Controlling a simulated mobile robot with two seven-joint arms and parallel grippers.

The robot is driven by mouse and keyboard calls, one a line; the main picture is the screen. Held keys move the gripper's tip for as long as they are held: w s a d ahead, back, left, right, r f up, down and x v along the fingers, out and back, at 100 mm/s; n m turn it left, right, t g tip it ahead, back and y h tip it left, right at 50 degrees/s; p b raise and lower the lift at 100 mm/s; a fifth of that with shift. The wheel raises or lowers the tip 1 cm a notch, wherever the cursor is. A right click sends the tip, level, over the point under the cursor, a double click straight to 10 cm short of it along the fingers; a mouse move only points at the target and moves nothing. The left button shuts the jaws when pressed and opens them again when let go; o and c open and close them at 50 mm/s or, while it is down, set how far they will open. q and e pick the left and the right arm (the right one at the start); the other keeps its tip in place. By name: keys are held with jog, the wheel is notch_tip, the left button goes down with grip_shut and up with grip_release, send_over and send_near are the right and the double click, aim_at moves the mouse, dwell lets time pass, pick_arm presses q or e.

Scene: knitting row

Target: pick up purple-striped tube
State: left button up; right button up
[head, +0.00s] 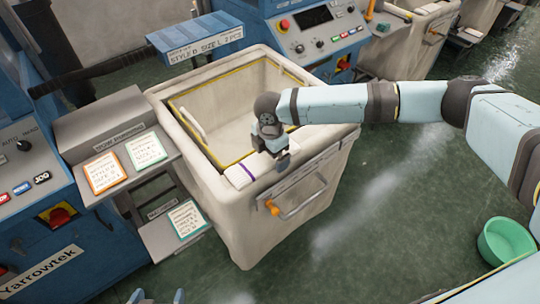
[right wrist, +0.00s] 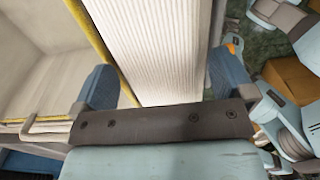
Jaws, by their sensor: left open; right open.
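The purple-striped tube (head: 238,175) is a long white tube lying along the near rim of the cream bin (head: 235,225). Its purple stripe shows just left of my right gripper. In the right wrist view the white ribbed tube (right wrist: 150,45) runs between the two blue fingers, with no stripe visible there. My right gripper (head: 277,157) is open over the tube at the bin's rim. Its fingers (right wrist: 160,78) stand on either side of the tube, and a gap shows on the right. My left gripper (head: 157,297) is open and empty at the bottom edge, only its tips showing.
A white bar-like piece (head: 193,123) is inside the bin at its left wall. An orange-ended handle (head: 290,208) sticks out from the bin's front. Blue machines with cards and buttons (head: 30,185) stand at left. A green tub (head: 506,241) is on the open floor at right.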

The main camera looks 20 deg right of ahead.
jog(key=c, duration=0.9)
jog(key=shift+r, duration=0.15)
